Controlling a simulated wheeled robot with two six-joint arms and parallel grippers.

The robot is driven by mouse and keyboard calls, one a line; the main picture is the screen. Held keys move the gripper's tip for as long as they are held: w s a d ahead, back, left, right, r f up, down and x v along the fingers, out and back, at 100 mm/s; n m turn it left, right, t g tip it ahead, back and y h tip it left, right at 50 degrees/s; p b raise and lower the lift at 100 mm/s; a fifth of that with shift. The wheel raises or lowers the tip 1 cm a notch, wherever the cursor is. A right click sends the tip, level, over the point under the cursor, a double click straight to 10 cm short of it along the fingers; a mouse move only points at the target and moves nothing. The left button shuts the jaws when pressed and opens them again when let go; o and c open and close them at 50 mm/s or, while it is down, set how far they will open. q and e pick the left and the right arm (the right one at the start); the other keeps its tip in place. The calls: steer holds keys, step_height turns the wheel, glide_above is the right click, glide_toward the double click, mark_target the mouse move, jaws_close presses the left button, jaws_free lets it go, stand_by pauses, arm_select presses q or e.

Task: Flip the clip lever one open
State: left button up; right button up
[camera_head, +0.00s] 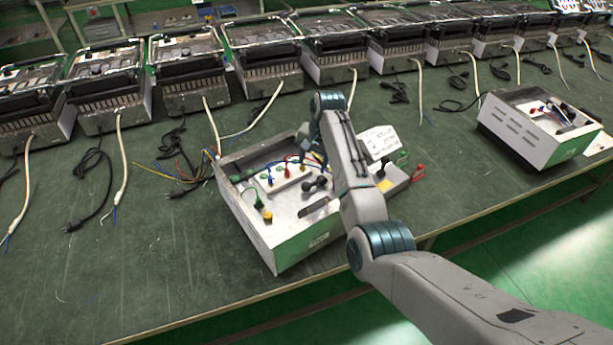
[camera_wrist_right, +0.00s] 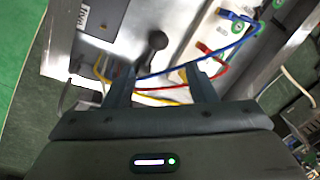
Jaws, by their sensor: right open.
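A white terminal block (camera_head: 287,177) with small coloured clip levers sits inside an open metal box (camera_head: 262,240) in the head view. A blue lever (camera_head: 270,178) shows at its left part; which lever is number one I cannot tell. In the right wrist view, a blue clip (camera_wrist_right: 235,15) lies at the upper right, beyond my fingers. My right gripper (camera_wrist_right: 160,80) is open over the box. Blue, red and yellow wires (camera_wrist_right: 215,75) pass near its fingers, and nothing is clearly held. My left gripper is out of view.
A black knob (camera_wrist_right: 157,40) stands beyond the fingers, between them in the picture. A white labelled plate (camera_head: 380,142) and a red clip (camera_head: 418,172) are at the box's right. Several heater units line the back. The green table (camera_head: 120,270) is clear at front left.

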mark_target(307, 183)
steer(key=f, duration=0.3)
steer(key=a+f, duration=0.1)
steer(key=f, duration=0.1)
steer(key=shift+s+f, duration=0.2)
steer(key=f, duration=0.2)
steer(key=shift+w+a+f, duration=0.25)
steer(key=shift+w+f, duration=0.05)
steer(key=shift+f, duration=0.1)
steer(key=shift+a+f, duration=0.1)
steer(key=shift+f, duration=0.55)
steer(key=shift+c, duration=1.1)
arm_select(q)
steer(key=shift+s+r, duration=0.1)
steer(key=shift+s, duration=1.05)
arm_select(e)
jaws_close()
